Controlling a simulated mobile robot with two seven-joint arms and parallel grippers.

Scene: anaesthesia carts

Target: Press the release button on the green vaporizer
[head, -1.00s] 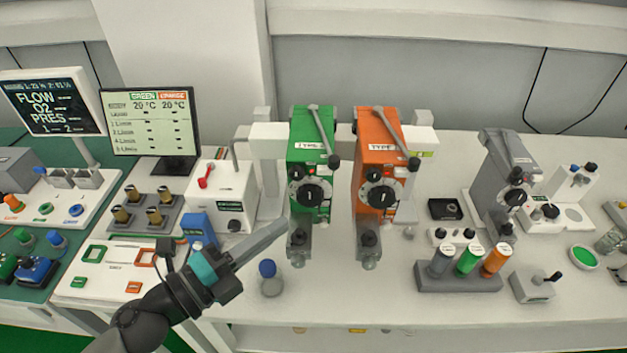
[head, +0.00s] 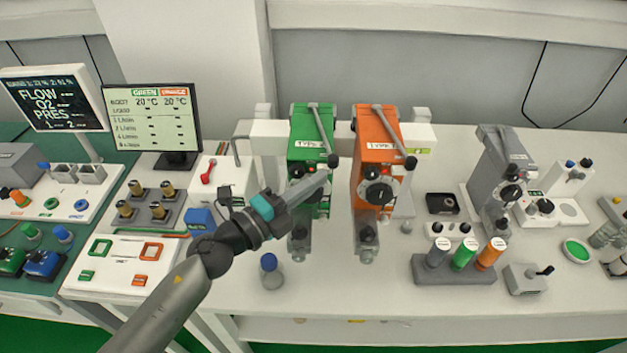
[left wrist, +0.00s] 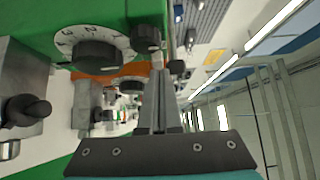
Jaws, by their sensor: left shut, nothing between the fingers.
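The green vaporizer (head: 307,125) stands on the bench, left of an orange vaporizer (head: 375,135). My left gripper (head: 326,178) is shut and empty, its fingers held across the front of the green vaporizer and covering much of its dial. In the left wrist view the green body (left wrist: 45,20), its dial (left wrist: 95,52) and a dark knob (left wrist: 147,38) show close to my fingertips (left wrist: 158,62). I cannot tell whether the fingertips touch the knob. I cannot make out for certain which part is the release button. My right gripper is not in view.
A blue-capped bottle (head: 271,272) stands below my left arm. A monitor (head: 153,120) stands at the left. A grey vaporizer (head: 500,180) and a rack of coloured cylinders (head: 455,270) are at the right. Bare bench lies in front of the vaporizers.

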